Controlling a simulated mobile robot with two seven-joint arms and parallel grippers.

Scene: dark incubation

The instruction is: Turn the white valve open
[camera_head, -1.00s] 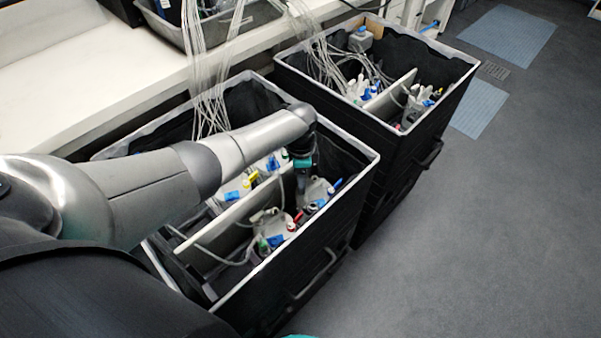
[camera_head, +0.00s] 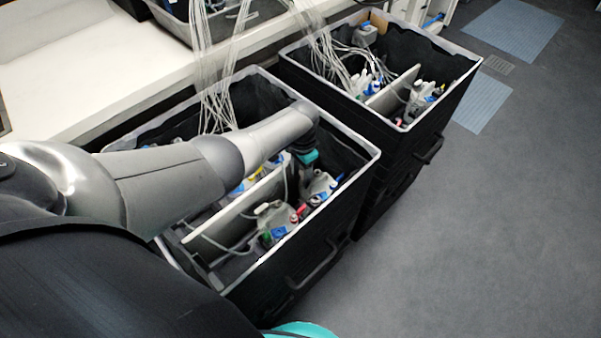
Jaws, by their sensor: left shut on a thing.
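My left gripper (camera_head: 304,184) points down into the near black crate (camera_head: 300,258), at the caps of a grey-white bottle (camera_head: 322,184) in its right part. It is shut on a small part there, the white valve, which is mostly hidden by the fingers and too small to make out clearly. A second grey-white bottle (camera_head: 268,215) stands just nearer, with red, green and blue fittings on top. My right gripper is not in view.
A thin pale divider (camera_head: 235,213) splits the near crate. Clear tubes (camera_head: 215,70) hang down into it. A second black crate (camera_head: 400,150) with bottles and tubes stands behind it to the right. A white bench (camera_head: 90,85) runs along the left.

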